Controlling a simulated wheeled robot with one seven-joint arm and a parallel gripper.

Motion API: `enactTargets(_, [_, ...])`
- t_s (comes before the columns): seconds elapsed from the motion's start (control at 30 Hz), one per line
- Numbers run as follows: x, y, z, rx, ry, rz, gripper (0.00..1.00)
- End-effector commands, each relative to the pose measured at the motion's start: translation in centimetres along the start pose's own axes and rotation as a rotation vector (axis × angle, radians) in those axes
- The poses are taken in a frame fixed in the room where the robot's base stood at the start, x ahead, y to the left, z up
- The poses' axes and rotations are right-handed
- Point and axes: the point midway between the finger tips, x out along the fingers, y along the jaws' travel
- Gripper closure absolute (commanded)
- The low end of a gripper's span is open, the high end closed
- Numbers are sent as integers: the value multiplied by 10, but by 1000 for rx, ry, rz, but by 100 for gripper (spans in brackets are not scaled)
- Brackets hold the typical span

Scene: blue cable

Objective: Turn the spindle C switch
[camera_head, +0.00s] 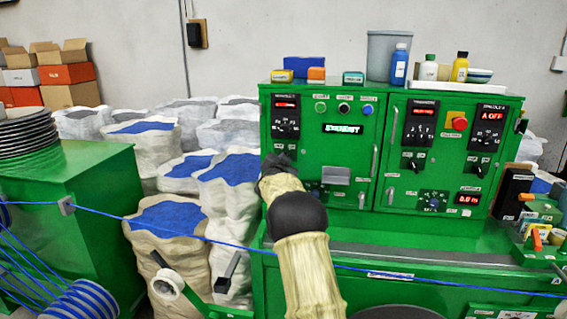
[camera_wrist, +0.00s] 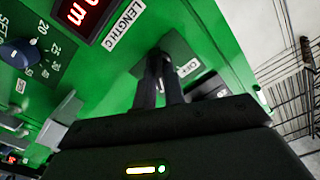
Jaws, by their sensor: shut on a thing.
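The fingers cannot be made out there.
In the wrist view, a red display (camera_wrist: 88,15) and a blue dial (camera_wrist: 22,52) lie left of the fingers. In the head view, a blue cable (camera_head: 200,236) runs across in front of the cabinet. Sacks of blue granules (camera_head: 165,215) stand at the left. Bottles (camera_head: 399,66) stand on top.

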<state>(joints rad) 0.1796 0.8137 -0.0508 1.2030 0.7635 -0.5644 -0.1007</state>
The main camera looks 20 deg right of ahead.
Motion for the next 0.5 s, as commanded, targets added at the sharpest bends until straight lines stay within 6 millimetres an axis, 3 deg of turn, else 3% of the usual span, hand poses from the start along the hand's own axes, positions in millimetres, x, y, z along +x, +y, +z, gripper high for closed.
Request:
enactTargets(0.27, [0,-2,-6,2,10,-4,100])
enactTargets(0.3, [0,-2,-6,2,11,-4,81])
enactTargets(0.37, [0,-2,-6,2,10,-3,70])
enactTargets(0.5, [0,-1,-4,1,6,-2,67])
